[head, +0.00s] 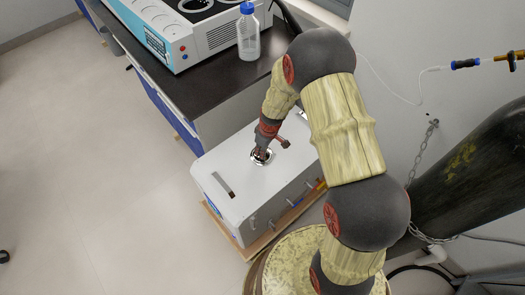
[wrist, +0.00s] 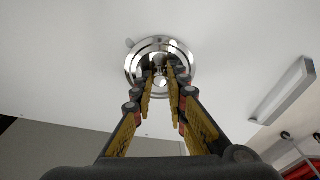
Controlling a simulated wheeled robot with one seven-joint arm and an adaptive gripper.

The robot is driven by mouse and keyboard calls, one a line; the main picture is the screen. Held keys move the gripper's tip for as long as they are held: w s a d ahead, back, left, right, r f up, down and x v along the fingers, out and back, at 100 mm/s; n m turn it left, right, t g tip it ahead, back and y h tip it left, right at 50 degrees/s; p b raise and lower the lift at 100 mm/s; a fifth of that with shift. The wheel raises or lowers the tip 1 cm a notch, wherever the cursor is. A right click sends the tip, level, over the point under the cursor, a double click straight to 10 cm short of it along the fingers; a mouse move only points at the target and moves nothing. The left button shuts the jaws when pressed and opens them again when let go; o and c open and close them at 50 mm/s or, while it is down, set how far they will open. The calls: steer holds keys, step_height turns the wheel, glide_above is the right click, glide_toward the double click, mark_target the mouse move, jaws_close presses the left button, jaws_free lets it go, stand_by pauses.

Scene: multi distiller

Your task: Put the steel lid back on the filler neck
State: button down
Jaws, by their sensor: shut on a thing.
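The steel lid (wrist: 137,64) is a round, shiny disc in the upper middle of the wrist view, with concentric bright rings around it. My gripper (wrist: 163,82) is shut on the lid, its two fingers closing in at the lid's middle. In the head view my gripper (head: 262,152) points down at the round steel fitting on top of the white unit (head: 222,163). The filler neck is mostly hidden under the lid and fingers. I cannot tell whether the lid rests on the neck or hangs just above it.
A dark bench (head: 205,88) with a blue-capped bottle (head: 248,38) and an instrument (head: 170,30) stands behind. A black gas cylinder (head: 470,180) leans at right. Open floor lies to the left.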

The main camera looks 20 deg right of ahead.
steer(key=c, duration=1.8)
jaws_free()
steer(key=shift+o, duration=0.6)
step_height(320, 180, up, 12)
steer(key=s+d, duration=0.1)
steer(key=shift+s, duration=0.2)
